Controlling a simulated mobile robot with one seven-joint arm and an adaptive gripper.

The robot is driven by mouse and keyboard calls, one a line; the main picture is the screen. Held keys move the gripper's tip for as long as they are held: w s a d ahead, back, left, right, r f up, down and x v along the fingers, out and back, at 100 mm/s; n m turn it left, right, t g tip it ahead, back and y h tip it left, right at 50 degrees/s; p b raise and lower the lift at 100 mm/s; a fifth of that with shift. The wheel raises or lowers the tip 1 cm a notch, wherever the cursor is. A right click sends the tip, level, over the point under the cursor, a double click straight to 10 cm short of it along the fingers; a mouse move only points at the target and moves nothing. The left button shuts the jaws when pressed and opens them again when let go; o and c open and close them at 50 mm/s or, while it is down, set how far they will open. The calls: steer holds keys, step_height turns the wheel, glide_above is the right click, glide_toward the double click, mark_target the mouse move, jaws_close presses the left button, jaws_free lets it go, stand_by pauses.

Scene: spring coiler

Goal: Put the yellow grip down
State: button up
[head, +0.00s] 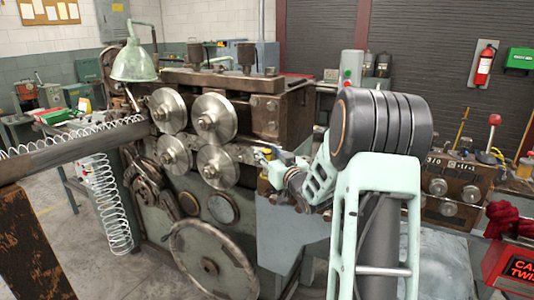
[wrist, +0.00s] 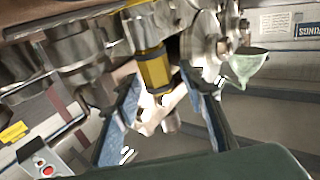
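In the wrist view, the yellow grip (wrist: 155,72) is a short yellow sleeve on a metal part, in the upper middle between my fingertips. My gripper (wrist: 161,76) has two dark fingers with blue pads, standing apart on either side of the grip. A small gap shows at the right finger; whether the left finger touches is unclear. In the head view, my gripper (head: 270,165) is at the front of the spring coiler (head: 225,180), right of its rollers. My arm hides part of that area, and the grip is too small to make out there.
Round steel rollers (head: 213,118) and a large handwheel (head: 212,262) stick out left of my gripper. A green lamp (head: 134,63) hangs at the upper left. A coiled wire spring (head: 110,205) hangs at left.

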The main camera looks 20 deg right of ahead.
steer(key=shift+r, duration=0.25)
steer(key=shift+s+f, duration=0.15)
steer(key=shift+s, duration=0.2)
steer(key=s+b, duration=0.1)
steer(key=s, duration=1)
steer(key=shift+s, duration=0.15)
